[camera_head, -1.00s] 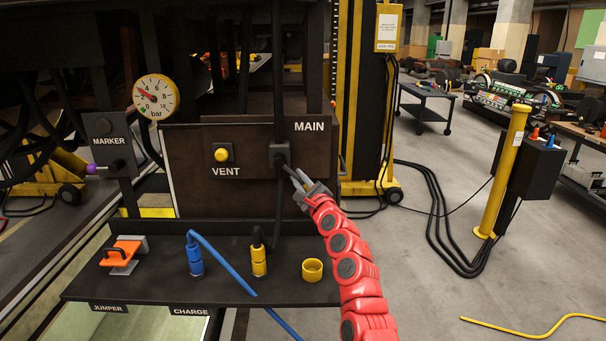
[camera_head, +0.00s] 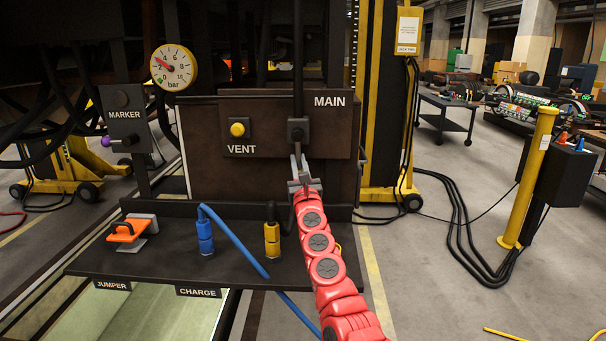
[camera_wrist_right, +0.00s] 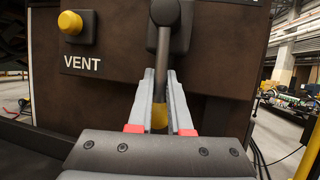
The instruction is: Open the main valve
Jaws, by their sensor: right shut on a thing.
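The main valve (camera_head: 298,130) is a dark block with a handle on the brown panel, left below the MAIN label (camera_head: 331,101). In the right wrist view its dark handle (camera_wrist_right: 163,50) hangs down from the block (camera_wrist_right: 172,18). My right gripper (camera_head: 298,168) points up at the valve from below. In the right wrist view its grey fingers (camera_wrist_right: 160,90) stand on both sides of the handle and are shut on it. A yellow patch shows low between the fingers; I cannot tell whether it belongs to the handle. My left gripper is not in view.
A yellow VENT button (camera_head: 237,129) sits left of the valve, with a pressure gauge (camera_head: 174,67) above left. Below, a dark shelf (camera_head: 160,256) carries an orange-handled piece (camera_head: 127,230), a blue connector (camera_head: 205,235) and a yellow connector (camera_head: 272,239). A yellow post (camera_head: 528,175) stands right.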

